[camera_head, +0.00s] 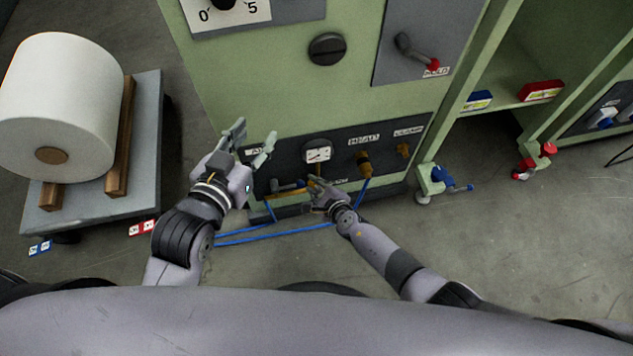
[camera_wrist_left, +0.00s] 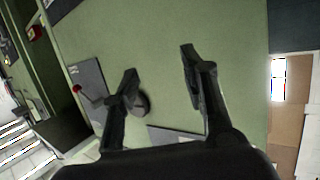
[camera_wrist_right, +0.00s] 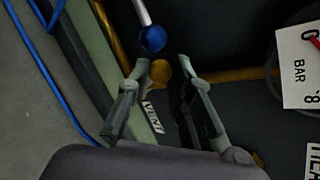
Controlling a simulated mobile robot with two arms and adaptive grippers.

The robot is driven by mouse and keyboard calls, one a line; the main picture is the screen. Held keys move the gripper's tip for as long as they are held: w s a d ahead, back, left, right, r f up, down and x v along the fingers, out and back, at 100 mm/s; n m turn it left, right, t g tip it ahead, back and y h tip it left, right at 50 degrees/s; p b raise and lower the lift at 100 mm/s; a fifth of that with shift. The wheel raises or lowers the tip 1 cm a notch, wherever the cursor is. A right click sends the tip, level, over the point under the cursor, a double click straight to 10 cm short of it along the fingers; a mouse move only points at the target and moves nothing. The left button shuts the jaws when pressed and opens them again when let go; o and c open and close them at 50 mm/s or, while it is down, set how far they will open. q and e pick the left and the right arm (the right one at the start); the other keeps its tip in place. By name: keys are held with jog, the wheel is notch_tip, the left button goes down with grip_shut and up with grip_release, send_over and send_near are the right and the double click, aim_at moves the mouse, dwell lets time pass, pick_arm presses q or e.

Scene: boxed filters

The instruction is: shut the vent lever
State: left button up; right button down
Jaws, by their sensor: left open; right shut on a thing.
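The vent lever is a pale metal rod with a blue knob (camera_wrist_right: 152,38), seen in the right wrist view just beyond my right fingertips. A brass round part (camera_wrist_right: 160,72) shows between the fingers, and a white VENT label (camera_wrist_right: 152,117) lies below it. My right gripper (camera_head: 315,184) is at the low dark panel (camera_head: 290,158) of the green cabinet; it also shows in the right wrist view (camera_wrist_right: 164,64). It is shut on the lever, though the exact contact is hard to see. My left gripper (camera_head: 253,138) is open and empty in front of the cabinet, left of the gauge.
A gauge (camera_head: 317,152) and brass fittings (camera_head: 363,163) sit on the low panel. Blue hoses (camera_head: 285,232) run along the floor. A red-tipped lever (camera_head: 416,54) and a black knob (camera_head: 327,49) are higher up.

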jog(key=shift+s+a+n+h+p, duration=0.1)
jog(key=shift+a+n+h+p, duration=0.25)
jog(key=shift+p, duration=0.25)
pick_arm(q)
jog(key=s+a+f+g+y, duration=0.1)
jog(key=s+a+f+g, duration=0.1)
jog(key=s+f+g, duration=0.1)
jog(key=s+a+f+g+y+p, duration=0.1)
jog(key=s+a+f+g, duration=0.2)
jog(key=s+f, duration=0.3)
jog(key=shift+s+f+g, duration=0.3)
jog(key=shift+s+g, duration=0.25)
jog(key=shift+g, duration=0.25)
pick_arm(e)
jog(key=shift+s+a+f+n+h, duration=0.1)
jog(key=shift+a+f+n+h, duration=0.15)
jog(key=shift+h, duration=0.1)
jog(key=c, duration=1.4)
grip_release()
